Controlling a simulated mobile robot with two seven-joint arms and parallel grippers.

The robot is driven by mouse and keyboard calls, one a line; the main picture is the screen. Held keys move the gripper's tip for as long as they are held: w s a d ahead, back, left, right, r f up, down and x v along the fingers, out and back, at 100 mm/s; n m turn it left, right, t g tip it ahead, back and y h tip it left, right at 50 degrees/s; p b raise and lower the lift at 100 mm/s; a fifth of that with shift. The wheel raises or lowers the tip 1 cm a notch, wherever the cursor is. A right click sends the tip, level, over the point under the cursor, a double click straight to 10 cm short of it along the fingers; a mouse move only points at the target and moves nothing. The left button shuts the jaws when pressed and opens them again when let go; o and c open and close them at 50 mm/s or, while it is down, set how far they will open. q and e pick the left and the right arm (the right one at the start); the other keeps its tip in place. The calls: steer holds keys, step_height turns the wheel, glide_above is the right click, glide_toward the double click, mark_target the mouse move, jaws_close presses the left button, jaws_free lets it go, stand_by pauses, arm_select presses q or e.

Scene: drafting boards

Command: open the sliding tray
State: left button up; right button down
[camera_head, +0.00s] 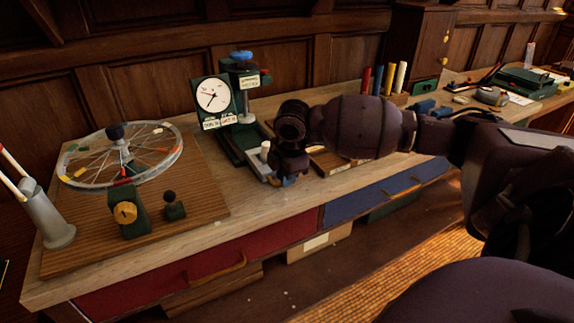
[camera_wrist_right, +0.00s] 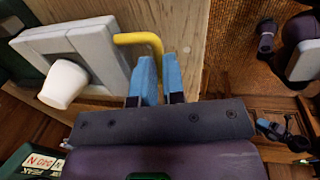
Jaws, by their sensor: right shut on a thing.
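The sliding tray (camera_head: 262,172) is a pale grey plate at the front of the green dial stand (camera_head: 236,149), with a white knob (camera_head: 265,148) on it. In the right wrist view the tray (camera_wrist_right: 108,35) carries a bent yellow handle (camera_wrist_right: 137,38) and the white knob (camera_wrist_right: 65,84). My right gripper (camera_head: 286,181) is at the tray's front end by the bench edge. In its wrist view the blue fingers (camera_wrist_right: 160,78) are shut on the yellow handle's end, which passes between them. My arm hides part of the tray in the head view.
A spoked wheel (camera_head: 121,157) stands on a wooden board at left. A shallow wooden tray (camera_head: 330,162) lies behind my right gripper. A red drawer (camera_head: 215,258) and a blue drawer (camera_head: 370,198) are under the bench top. Open floor lies in front.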

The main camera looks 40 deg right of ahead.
steer(key=shift+s+f, duration=0.1)
steer(key=shift+s, duration=0.15)
steer(key=c, duration=1.2)
jaws_free()
steer(key=shift+r, duration=0.55)
step_height(320, 180, up, 10)
steer(key=s+p, duration=0.1)
steer(key=p, duration=0.1)
steer(key=shift+s+a+f, duration=0.2)
steer(key=shift+s+a, duration=0.05)
steer(key=shift+s, duration=0.15)
